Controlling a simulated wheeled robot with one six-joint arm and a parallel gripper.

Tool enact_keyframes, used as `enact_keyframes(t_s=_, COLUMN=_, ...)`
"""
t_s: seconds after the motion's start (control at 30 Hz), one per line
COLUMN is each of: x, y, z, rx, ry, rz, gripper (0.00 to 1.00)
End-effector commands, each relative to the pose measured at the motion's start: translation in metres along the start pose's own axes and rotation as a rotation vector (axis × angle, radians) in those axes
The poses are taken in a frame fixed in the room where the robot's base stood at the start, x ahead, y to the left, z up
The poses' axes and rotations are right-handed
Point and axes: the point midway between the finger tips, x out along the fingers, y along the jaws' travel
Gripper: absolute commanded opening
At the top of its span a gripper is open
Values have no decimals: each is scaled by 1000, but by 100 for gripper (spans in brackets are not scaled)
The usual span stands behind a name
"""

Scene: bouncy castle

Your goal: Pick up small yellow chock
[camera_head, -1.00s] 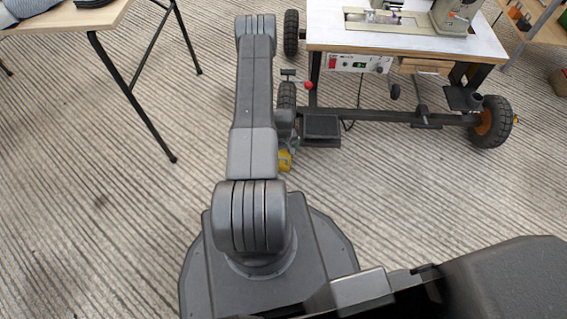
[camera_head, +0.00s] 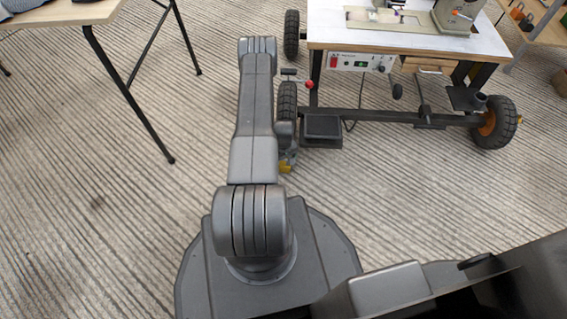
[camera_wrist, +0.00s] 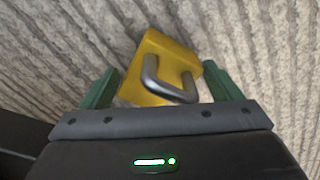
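The small yellow chock (camera_wrist: 165,62) has a grey metal loop handle and lies on the ribbed floor in the wrist view. My gripper (camera_wrist: 160,85) has its two green fingers spread, one on each side of the chock. The right finger is very close to the chock's side; I cannot tell if it touches. In the head view only a bit of the yellow chock (camera_head: 286,167) shows, below the black wheel at the cart's left end. My arm and gripper hide the rest.
A wheeled cart (camera_head: 400,42) carrying a sewing machine (camera_head: 456,14) stands close ahead, with a black pedal box (camera_head: 322,128) low beside my gripper. A table (camera_head: 62,16) with thin black legs is at the left. The ribbed floor between is clear.

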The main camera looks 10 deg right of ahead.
Motion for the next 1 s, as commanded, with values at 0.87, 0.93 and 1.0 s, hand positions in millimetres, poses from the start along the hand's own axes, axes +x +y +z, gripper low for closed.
enact_keyframes(t_s=0.87, x=-13, y=-2, z=-5, rx=0, ry=0, rz=-1, gripper=7)
enact_keyframes(t_s=0.93, x=-18, y=-2, z=-7, rx=0, ry=0, rz=-1, gripper=7)
enact_keyframes(t_s=1.0, x=-25, y=-3, z=-10, rx=0, ry=1, rz=-1, gripper=7)
